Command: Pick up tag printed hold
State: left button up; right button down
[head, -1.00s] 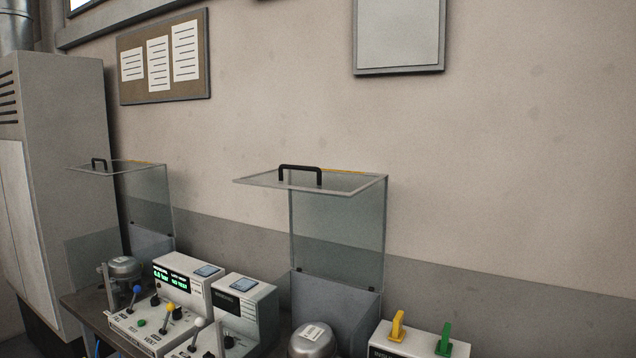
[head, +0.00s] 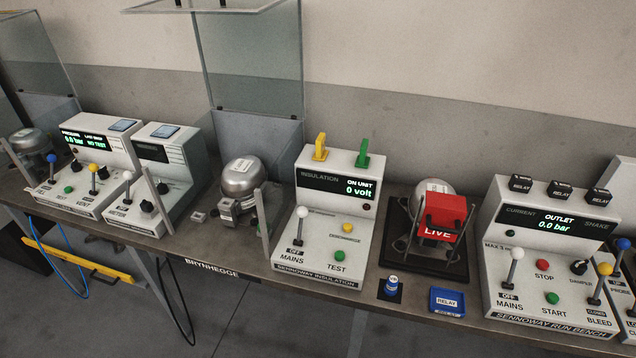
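I see no tag printed hold in the head view. A red block-like piece printed LIVE (head: 442,217) sits at a compressor (head: 433,187) in a dark stand, right of the middle of the bench. Another compressor (head: 243,181) stands left of the middle, with a small pale label on top. Neither of my grippers shows in the view.
The bench (head: 232,247) holds a grey insulation tester (head: 334,215), a run bench console (head: 545,262) and two consoles at the left. A blue tray marked RELAY (head: 447,301) and a small blue knob-like piece (head: 392,285) are at the front. A clear raised guard (head: 250,70) stands behind.

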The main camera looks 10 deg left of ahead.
aim_at(320, 154)
jog(key=l+u, duration=0.15)
jog(key=u, duration=0.25)
jog(key=l+u, duration=0.1)
jog(key=u, duration=0.25)
jog(key=l+u, duration=0.15)
jog(key=l, duration=0.25)
jog(key=k+l+u, duration=0.1)
jog(key=l, duration=0.25)
jog(key=k+l+u, duration=0.15)
jog(key=l, duration=0.25)
jog(key=k+l+u, duration=0.15)
jog(key=l, duration=0.2)
jog(key=k+l+u, duration=0.15)
jog(key=l, duration=0.2)
jog(key=k+l, duration=0.1)
jog(key=l, duration=0.4)
jog(key=k, duration=0.05)
